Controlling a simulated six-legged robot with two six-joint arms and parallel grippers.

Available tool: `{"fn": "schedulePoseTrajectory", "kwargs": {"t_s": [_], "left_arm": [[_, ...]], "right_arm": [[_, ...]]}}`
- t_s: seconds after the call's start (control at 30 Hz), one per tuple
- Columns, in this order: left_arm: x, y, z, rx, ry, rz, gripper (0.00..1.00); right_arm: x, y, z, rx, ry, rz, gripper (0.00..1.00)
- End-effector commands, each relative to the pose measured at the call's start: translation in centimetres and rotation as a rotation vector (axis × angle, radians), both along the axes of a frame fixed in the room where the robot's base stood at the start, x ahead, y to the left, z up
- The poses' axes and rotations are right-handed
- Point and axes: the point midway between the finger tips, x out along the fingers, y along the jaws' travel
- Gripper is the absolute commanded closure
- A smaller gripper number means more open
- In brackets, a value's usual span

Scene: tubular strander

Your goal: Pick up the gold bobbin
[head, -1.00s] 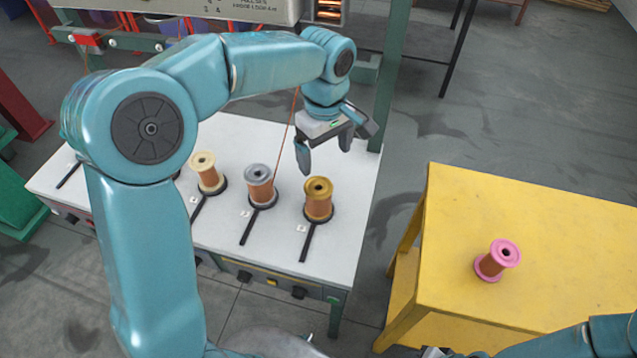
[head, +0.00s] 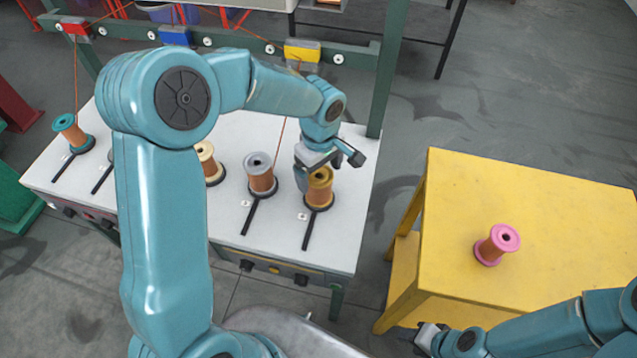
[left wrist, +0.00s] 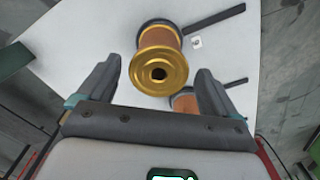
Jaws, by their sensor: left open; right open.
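The gold bobbin (head: 319,190), wound with copper wire, stands upright on a dark round base on the white bench (head: 287,228). My left gripper (head: 318,178) is open at the bobbin's top, partly covering it in the head view. In the left wrist view the gold bobbin (left wrist: 158,66) lies ahead between the two spread fingers of my left gripper (left wrist: 154,88), with gaps on both sides. My right gripper (head: 425,335) is at the bottom of the head view, near the yellow table's front corner, away from the bobbin.
A grey bobbin (head: 260,175) stands just left of the gold one; a cream bobbin (head: 208,163) and a teal bobbin (head: 72,132) stand further left. A pink bobbin (head: 495,245) stands on the yellow table (head: 560,205). A green post (head: 384,75) rises behind the bench.

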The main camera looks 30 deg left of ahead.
Motion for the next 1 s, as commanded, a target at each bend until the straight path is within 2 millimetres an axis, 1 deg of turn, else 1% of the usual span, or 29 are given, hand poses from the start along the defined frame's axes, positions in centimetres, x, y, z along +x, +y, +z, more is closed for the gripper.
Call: {"fn": "schedulePoseTrajectory", "kwargs": {"t_s": [0.03,0.07,0.1,0.2,0.3,0.47,0.57,0.6,0.67,0.7,0.77,1.0], "left_arm": [[-0.2,0.1,-0.7,0.0,0.008,0.0,0.07],[-0.2,0.1,-1.2,-0.001,0.006,0.0,0.07],[-0.1,0.2,-1.9,0.0,0.005,0.0,0.07],[-0.1,0.2,-3.0,-0.001,0.004,0.001,0.07],[0.0,0.3,-3.4,-0.002,0.001,0.0,0.07],[0.0,0.3,-3.4,-0.001,0.0,0.0,0.07],[0.0,0.3,-3.4,-0.001,0.0,0.0,0.37],[0.0,0.3,-3.4,-0.001,0.0,0.0,0.5],[0.0,0.3,-3.4,-0.001,0.0,0.0,0.69],[0.0,0.2,-3.4,-0.001,0.0,0.0,0.82],[0.0,0.2,-3.4,-0.002,0.001,0.0,1.0],[0.1,0.3,-3.2,-0.001,-0.003,0.0,1.0]], "right_arm": [[0.0,0.0,0.6,0.0,0.0,0.0,0.57],[0.0,0.0,0.7,0.0,0.0,0.0,0.57],[0.0,0.0,0.7,0.0,0.0,0.0,0.57],[0.0,0.0,0.8,0.0,0.0,0.0,0.57],[0.0,0.0,0.8,0.0,0.0,0.0,0.57],[0.0,0.0,0.7,0.0,0.0,0.0,0.57],[0.0,0.0,0.7,0.0,0.0,0.0,0.57],[0.0,0.0,0.7,0.0,0.0,0.0,0.57],[0.0,0.0,0.7,0.0,0.0,0.0,0.57],[0.0,0.0,0.7,0.0,0.0,0.0,0.57],[0.0,0.0,0.7,0.0,0.0,0.0,0.57],[0.0,0.0,0.7,0.0,0.0,0.0,0.57]]}}
